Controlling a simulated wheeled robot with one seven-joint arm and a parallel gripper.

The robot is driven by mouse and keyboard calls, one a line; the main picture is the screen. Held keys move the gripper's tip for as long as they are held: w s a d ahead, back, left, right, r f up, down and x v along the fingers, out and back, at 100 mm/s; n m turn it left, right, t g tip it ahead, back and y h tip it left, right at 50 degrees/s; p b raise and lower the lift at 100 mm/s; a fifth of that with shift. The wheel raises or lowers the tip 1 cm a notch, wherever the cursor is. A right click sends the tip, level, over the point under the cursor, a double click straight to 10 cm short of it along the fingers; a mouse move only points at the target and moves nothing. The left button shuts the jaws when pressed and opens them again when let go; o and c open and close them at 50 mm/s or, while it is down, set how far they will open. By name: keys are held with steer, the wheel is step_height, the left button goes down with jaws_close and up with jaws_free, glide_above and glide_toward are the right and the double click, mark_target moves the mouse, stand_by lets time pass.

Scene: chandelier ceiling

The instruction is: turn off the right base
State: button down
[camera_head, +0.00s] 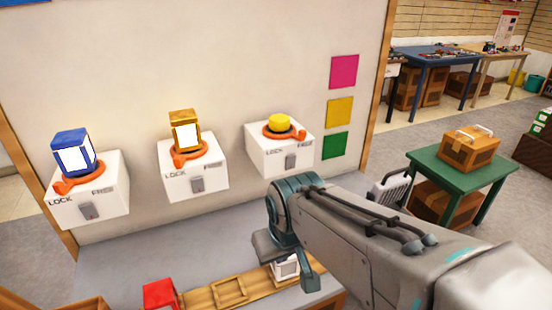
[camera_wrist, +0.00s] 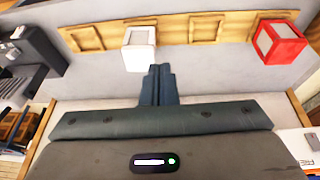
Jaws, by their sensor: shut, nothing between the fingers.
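Three white bases stick out from the wall, each with LOCK and FREE labels and a grey switch. The right base (camera_head: 268,158) carries an orange ring (camera_head: 270,133) and a yellow round piece (camera_head: 280,123). Its switch (camera_head: 291,161) is on the front face, and its exact setting is too small to tell. My gripper (camera_wrist: 160,70) is shut and empty in the wrist view, with its fingertips near a white cube (camera_wrist: 139,50). In the head view my gripper (camera_head: 308,282) is below the right base, apart from it, and partly hidden by my arm.
The middle base (camera_head: 195,178) holds a yellow-framed block and the left base (camera_head: 92,205) a blue one. Below lie a wooden slotted tray (camera_head: 215,297) and a red cube (camera_head: 160,294). A green table (camera_head: 440,170) with a box stands at right.

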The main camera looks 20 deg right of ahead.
mark_target(292, 160)
steer(key=w+d+n+t+b, duration=0.5)
steer(key=d+n+t+b, duration=0.2)
steer(key=n+b, duration=0.1)
steer(key=w+d+n+t+y+b, duration=0.1)
steer(key=w+d+n+t+b, duration=0.3)
steer(key=d+n+t+b, duration=0.3)
steer(key=n+t+b, duration=0.1)
steer(key=n, duration=0.2)
steer(key=shift+w+d+f+t, duration=0.25)
steer(key=shift+w+d+t, duration=0.05)
steer(key=shift+w+d, duration=0.1)
steer(key=w, duration=0.4)
steer(key=w+r, duration=0.1)
steer(key=w, duration=0.9)
steer(key=shift+a+r, duration=0.25)
steer(key=shift+r, duration=0.1)
